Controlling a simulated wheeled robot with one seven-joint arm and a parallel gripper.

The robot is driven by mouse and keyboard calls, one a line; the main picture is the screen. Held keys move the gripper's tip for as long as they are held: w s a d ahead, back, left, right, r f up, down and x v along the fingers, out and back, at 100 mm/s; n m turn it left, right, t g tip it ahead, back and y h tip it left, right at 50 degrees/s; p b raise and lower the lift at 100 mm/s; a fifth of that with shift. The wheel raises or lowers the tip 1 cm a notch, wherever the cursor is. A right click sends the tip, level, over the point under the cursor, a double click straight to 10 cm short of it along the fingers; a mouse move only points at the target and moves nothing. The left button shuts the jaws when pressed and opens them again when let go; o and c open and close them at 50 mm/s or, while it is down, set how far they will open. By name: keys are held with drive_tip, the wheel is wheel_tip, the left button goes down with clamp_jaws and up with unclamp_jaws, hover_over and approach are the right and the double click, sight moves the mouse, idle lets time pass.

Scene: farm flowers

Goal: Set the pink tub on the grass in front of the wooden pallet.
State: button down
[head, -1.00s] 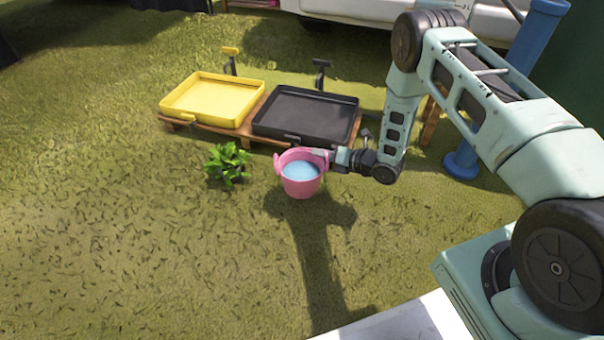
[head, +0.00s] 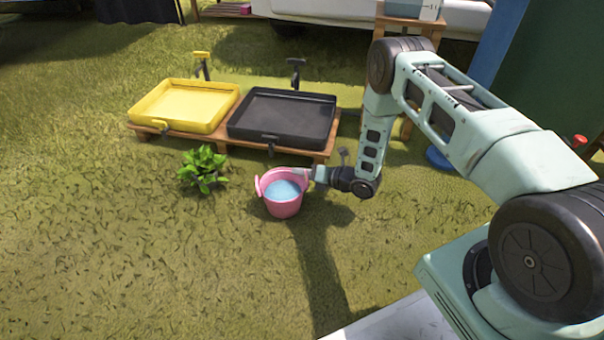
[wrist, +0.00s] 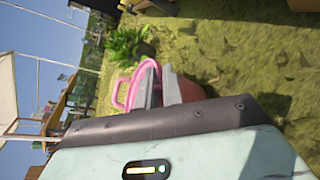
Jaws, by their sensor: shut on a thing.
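The pink tub (head: 283,207) is upright, with pale blue contents, in front of the wooden pallet (head: 318,157) in the head view. My gripper (head: 304,174) is shut on the tub's right-hand rim or handle. In the wrist view the fingers (wrist: 164,86) close at the tub's pink rim (wrist: 143,72), and most of the tub is hidden behind them. The tub's base is close to the grass (head: 150,270); I cannot tell whether it touches. The pallet carries a yellow tray (head: 190,84) and a black tray (head: 283,138).
A leafy green plant (head: 203,169) stands just left of the tub, also seen in the wrist view (wrist: 124,42). A blue post (head: 492,75) and a wooden stand (head: 408,27) are at the back right. The grass left and near is clear.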

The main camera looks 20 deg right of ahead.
drive_tip(key=shift+f, duration=0.1)
drive_tip(key=c, duration=1.5)
unclamp_jaws()
drive_tip(key=shift+c, duration=0.2)
